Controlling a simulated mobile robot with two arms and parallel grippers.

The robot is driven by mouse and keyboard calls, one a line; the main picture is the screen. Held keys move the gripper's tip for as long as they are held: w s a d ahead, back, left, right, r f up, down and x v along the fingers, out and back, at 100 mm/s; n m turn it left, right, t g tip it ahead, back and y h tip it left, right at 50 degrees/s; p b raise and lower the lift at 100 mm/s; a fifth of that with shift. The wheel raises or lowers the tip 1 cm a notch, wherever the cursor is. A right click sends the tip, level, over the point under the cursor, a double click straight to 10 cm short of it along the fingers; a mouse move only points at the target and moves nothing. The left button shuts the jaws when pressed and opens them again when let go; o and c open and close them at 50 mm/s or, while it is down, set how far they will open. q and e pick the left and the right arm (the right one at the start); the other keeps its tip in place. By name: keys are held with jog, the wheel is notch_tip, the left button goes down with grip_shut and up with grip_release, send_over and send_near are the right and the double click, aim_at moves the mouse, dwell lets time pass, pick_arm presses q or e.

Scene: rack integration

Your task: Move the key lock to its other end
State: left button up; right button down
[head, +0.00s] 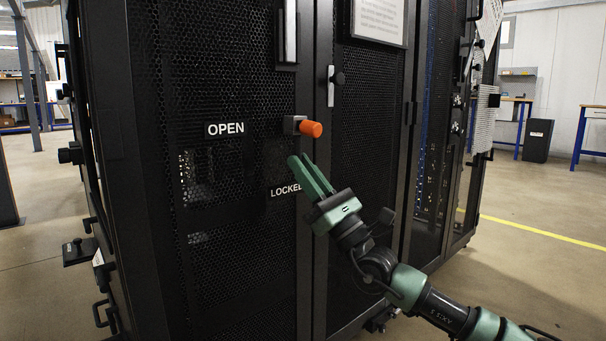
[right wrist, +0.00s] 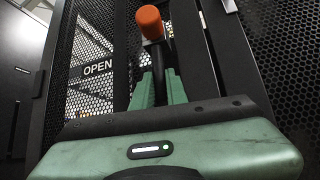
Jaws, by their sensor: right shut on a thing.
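The key lock has an orange round knob (head: 311,128) on a grey block at the edge of the black perforated rack door (head: 240,250). The knob sits at the height of the white OPEN label (head: 226,128), to its right. The LOCKED label (head: 286,190) is lower, partly hidden by my right gripper (head: 312,176). That gripper's green fingers point up and left, just below the knob in the head view. In the right wrist view the orange knob (right wrist: 150,22) stands beyond the fingertips, and a dark piece shows between the fingers. Which part they grip is unclear. My left gripper is out of view.
A second rack door (head: 365,110) with a silver handle (head: 331,87) stands close on the right. A paper sign (head: 378,20) is on it. Open floor (head: 540,220) with a yellow line lies to the right of the rack.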

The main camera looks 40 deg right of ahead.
jog(key=c, duration=1.4)
grip_release()
jog(key=shift+c, duration=0.2)
jog(key=p+v, duration=0.1)
jog(key=v, duration=0.7)
jog(key=shift+w, duration=0.1)
